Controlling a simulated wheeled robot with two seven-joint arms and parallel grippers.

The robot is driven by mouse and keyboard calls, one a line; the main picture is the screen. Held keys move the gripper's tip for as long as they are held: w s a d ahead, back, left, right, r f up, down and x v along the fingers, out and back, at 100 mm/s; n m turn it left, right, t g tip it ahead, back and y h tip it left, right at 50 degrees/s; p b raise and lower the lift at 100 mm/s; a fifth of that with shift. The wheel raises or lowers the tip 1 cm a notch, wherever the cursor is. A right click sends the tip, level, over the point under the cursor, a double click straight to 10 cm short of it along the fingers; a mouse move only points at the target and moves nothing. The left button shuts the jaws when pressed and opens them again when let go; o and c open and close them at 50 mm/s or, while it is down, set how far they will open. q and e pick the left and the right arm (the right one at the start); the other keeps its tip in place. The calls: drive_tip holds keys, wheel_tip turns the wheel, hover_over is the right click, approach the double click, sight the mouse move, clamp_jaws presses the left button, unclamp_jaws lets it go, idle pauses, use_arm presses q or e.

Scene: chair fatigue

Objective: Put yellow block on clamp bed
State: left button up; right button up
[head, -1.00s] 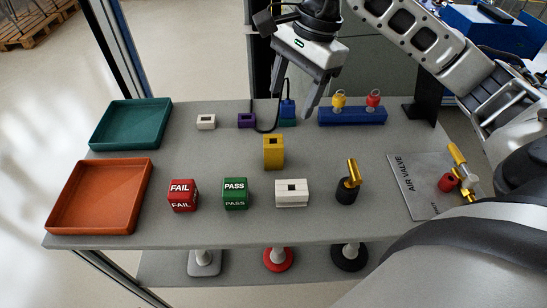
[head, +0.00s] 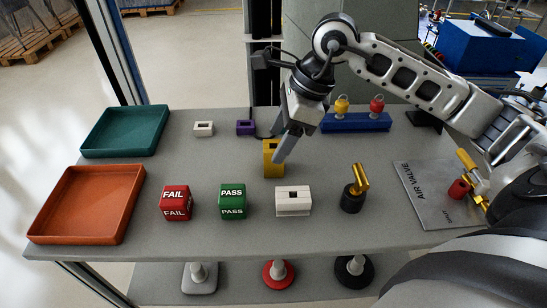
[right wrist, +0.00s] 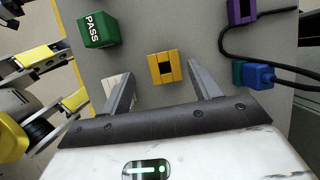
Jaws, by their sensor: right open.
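The yellow block (head: 268,170) stands upright on the grey table, with a square hole in its top. In the right wrist view the yellow block (right wrist: 155,79) sits between and just beyond my fingertips. My right gripper (head: 281,152) is open, pointing down at the block from behind. The right wrist view shows its two fingers (right wrist: 162,70) spread, one to each side of the block, with nothing held. I cannot tell for sure which thing is the clamp bed; a white holed block (head: 294,207) stands in front. My left gripper is not in view.
Red FAIL (head: 176,204) and green PASS (head: 232,203) cubes stand in front left. A gold lever on a black base (head: 353,197) stands right of the white block. Orange (head: 75,222) and teal (head: 126,130) trays are left. A blue rack (head: 355,123) stands behind.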

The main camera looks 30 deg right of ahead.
sight(270, 148)
drive_tip(key=shift+w+d+x, duration=0.15)
drive_tip(key=shift+x, duration=1.2)
drive_tip(key=shift+w+d+x, duration=0.15)
drive_tip(key=shift+x, duration=1.25)
clamp_jaws()
drive_tip(key=shift+r, duration=0.15)
drive_tip(key=shift+r, duration=0.55)
drive_tip(key=s+a+r, duration=0.7)
drive_tip(key=s+r, duration=0.4)
drive_tip(key=s, duration=0.1)
drive_tip(key=shift+r, duration=0.3)
